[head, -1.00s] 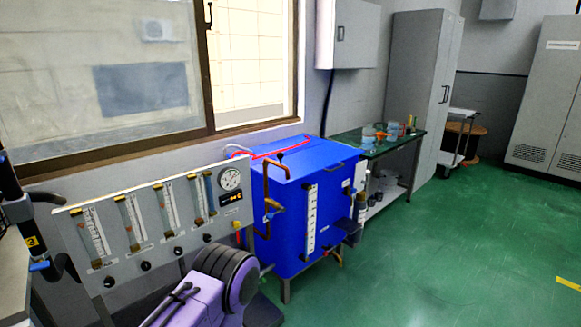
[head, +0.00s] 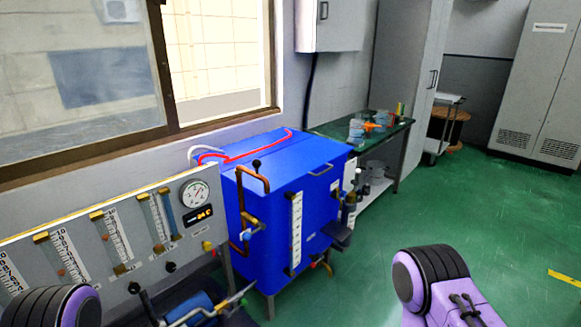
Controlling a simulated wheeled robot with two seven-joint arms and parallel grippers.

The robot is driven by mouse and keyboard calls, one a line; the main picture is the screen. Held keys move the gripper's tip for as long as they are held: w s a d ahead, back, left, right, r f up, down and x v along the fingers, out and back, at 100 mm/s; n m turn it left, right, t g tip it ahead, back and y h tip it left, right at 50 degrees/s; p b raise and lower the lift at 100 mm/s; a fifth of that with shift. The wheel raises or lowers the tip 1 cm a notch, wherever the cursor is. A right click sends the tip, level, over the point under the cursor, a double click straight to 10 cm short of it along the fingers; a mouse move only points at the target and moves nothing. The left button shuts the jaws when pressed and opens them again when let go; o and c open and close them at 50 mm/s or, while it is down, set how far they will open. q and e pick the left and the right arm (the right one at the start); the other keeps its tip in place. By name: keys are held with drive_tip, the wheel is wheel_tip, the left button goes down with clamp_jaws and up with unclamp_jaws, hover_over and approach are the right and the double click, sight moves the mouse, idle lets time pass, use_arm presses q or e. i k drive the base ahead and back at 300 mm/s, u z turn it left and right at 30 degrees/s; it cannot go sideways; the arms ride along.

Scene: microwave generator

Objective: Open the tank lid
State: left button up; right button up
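The blue tank (head: 265,215) stands left of the picture's middle, against the wall below the window. Its flat blue lid (head: 285,150) lies closed on top, with a metal handle (head: 321,170) near its front right edge. A red hose (head: 245,153) and a white hose lie over the back of the top. Purple and black parts of my arms show at the bottom left and bottom right. Neither of my grippers can be made out, and nothing of mine touches the tank.
A flowmeter panel (head: 185,235) with a round gauge stands left of the tank. Copper pipes and a white level scale (head: 296,232) are on the tank's front. A green-topped table (head: 335,127) holding small items stands behind it. Green floor (head: 480,210) is free to the right.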

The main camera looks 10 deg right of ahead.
sight(285, 166)
drive_tip(key=z, duration=0.25)
drive_tip(key=i, duration=0.75)
drive_tip(key=z, duration=0.55)
